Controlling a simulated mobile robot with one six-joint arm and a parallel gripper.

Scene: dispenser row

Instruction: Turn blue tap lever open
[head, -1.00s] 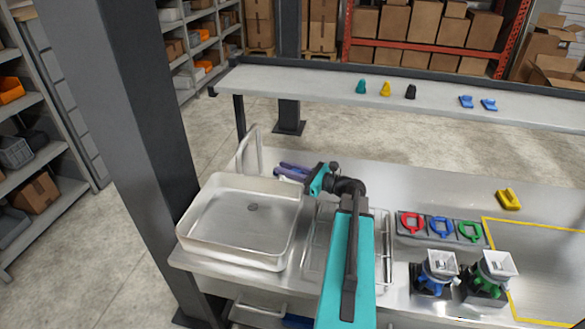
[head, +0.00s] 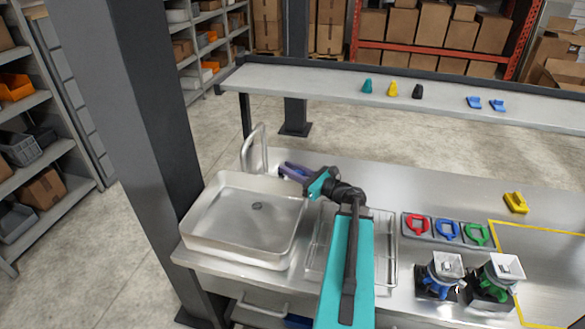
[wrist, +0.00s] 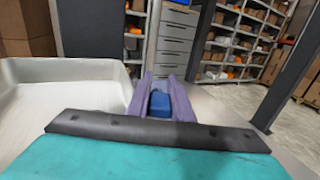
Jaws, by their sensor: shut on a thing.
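My gripper (head: 294,172), with purple fingers, is just behind the sink's back right corner, near the foot of the metal spout. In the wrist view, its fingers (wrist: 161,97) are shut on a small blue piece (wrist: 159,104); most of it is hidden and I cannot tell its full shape. In the head view the piece does not show clearly. A dispenser with blue parts (head: 440,277) stands at the front right of the bench, well away from my gripper. Its blue lever is small, and its position cannot be told.
The sink basin (head: 205,243) is left of my arm. A grey holder (head: 408,234) carries red, blue and green ring handles. A green dispenser (head: 496,280) stands beside the blue one. A yellow piece (head: 515,203) lies behind a yellow-outlined area. A raised shelf (head: 325,93) runs behind.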

